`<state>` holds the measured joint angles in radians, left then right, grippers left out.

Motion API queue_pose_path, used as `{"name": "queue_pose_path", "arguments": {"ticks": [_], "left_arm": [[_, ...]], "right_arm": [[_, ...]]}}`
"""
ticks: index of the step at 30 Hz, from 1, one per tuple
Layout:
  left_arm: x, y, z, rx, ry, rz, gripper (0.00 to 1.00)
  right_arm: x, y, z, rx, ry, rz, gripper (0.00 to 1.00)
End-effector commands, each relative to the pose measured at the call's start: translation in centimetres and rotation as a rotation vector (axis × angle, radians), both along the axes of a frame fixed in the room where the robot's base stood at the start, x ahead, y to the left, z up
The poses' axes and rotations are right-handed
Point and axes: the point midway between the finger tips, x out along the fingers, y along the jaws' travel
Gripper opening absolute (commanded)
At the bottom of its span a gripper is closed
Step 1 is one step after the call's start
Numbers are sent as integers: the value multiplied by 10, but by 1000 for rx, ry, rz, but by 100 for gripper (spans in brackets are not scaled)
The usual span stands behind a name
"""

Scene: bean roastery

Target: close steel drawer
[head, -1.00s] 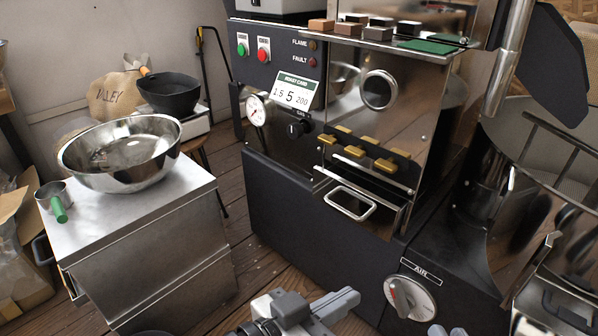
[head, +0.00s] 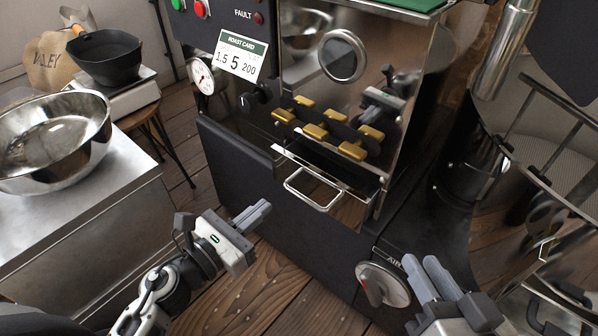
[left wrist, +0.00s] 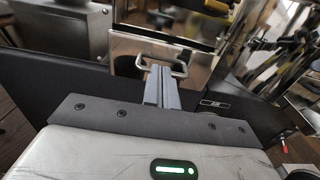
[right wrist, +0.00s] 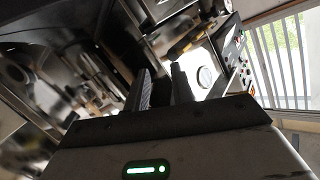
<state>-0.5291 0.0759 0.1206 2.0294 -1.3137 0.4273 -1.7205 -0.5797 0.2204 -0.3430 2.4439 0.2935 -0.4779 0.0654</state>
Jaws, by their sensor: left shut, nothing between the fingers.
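The steel drawer (head: 348,211) sticks out a little from the front of the roaster, below a row of brass-coloured knobs. Its bar handle (head: 313,205) faces me. In the left wrist view the steel drawer front (left wrist: 128,62) and its handle (left wrist: 180,69) lie just beyond the fingertips. My left gripper (head: 262,208) is shut and empty, left of and below the handle, apart from it. My right gripper (head: 420,262) is open and empty, to the right of and below the drawer near the air dial. Its fingers show a gap in the right wrist view (right wrist: 158,75).
A steel bowl (head: 50,145) stands on a metal cabinet (head: 125,180) at the left. The air dial (head: 383,285) sits low on the roaster, close to my right gripper. A round steel cooling bin (head: 500,205) stands at the right. Wooden floor lies open before the roaster.

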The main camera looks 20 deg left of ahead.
Motion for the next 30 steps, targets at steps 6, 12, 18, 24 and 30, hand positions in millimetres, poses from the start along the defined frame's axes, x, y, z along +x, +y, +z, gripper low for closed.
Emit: {"name": "queue_pose_path", "arguments": {"ticks": [6, 12, 18, 24, 30], "left_arm": [[47, -17, 3, -2, -3, 0, 0], [82, -30, 2, -6, -2, 1, 0], [101, -37, 1, -5, 0, 2, 0], [105, -38, 1, -6, 1, 1, 0], [105, -38, 1, -6, 1, 1, 0]], "right_arm": [[1, -1, 1, -36, 3, -3, 24], [0, -3, -5, -62, 13, -6, 24], [0, -3, -5, -64, 13, -7, 24], [0, -3, -5, -65, 14, -6, 24], [0, -3, -5, -64, 15, -6, 24]]}}
